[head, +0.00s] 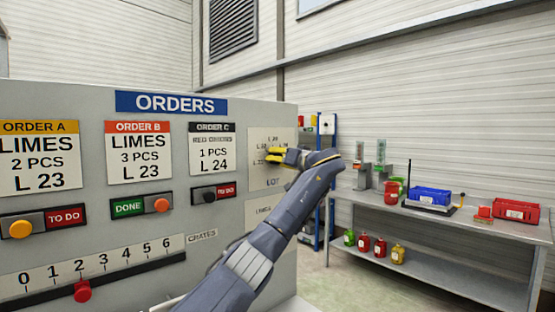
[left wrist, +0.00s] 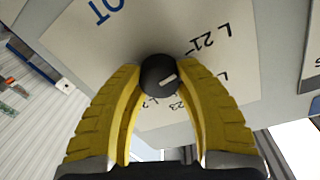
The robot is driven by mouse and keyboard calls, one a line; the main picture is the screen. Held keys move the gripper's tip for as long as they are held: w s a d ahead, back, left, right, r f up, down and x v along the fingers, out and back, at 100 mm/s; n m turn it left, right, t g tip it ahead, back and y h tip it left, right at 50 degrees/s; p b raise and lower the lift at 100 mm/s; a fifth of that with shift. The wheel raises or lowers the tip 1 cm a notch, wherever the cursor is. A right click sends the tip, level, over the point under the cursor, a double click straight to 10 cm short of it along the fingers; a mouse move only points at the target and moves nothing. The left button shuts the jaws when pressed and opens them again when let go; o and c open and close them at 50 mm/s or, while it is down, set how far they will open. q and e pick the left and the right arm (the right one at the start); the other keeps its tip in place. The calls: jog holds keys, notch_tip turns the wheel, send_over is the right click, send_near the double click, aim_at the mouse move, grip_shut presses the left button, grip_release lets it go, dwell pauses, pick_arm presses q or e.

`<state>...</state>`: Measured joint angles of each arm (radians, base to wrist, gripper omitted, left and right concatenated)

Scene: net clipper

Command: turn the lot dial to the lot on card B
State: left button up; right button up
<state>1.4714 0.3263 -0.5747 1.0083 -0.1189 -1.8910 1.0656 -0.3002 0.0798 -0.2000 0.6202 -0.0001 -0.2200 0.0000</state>
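Card B (head: 139,152) on the panel reads LIMES, 3 PCS, L 23. The lot plate (head: 272,186) is at the panel's right end, marked LOT below; my gripper hides part of it. The lot dial (left wrist: 157,79) is a round dark knob with a white mark on its right side in the left wrist view. Labels L 21 and a partly hidden 23 show around it; I cannot tell exactly which label the mark faces. My left gripper (head: 272,155) has its yellow fingers (left wrist: 157,72) on both sides of the knob, seemingly touching it. My right gripper is not in view.
Card A (head: 38,158) reads L 23 and card C (head: 211,150) reads L 24. Below are to-do/done switches and a crates slider (head: 83,291). A shelf table (head: 450,219) with blue and red bins stands apart at the right.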

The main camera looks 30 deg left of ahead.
pick_arm(q)
jog(key=c, duration=0.4)
jog(key=m, duration=0.4)
jog(key=shift+c, duration=0.2)
jog(key=m, duration=0.4)
jog(key=shift+w+d+r+m, duration=0.1)
jog(key=shift+m, duration=0.3)
jog(key=m+g, duration=0.1)
jog(key=m, duration=0.8)
jog(key=shift+m+g, duration=0.3)
jog(key=shift+g, duration=0.1)
jog(key=shift+m, duration=0.3)
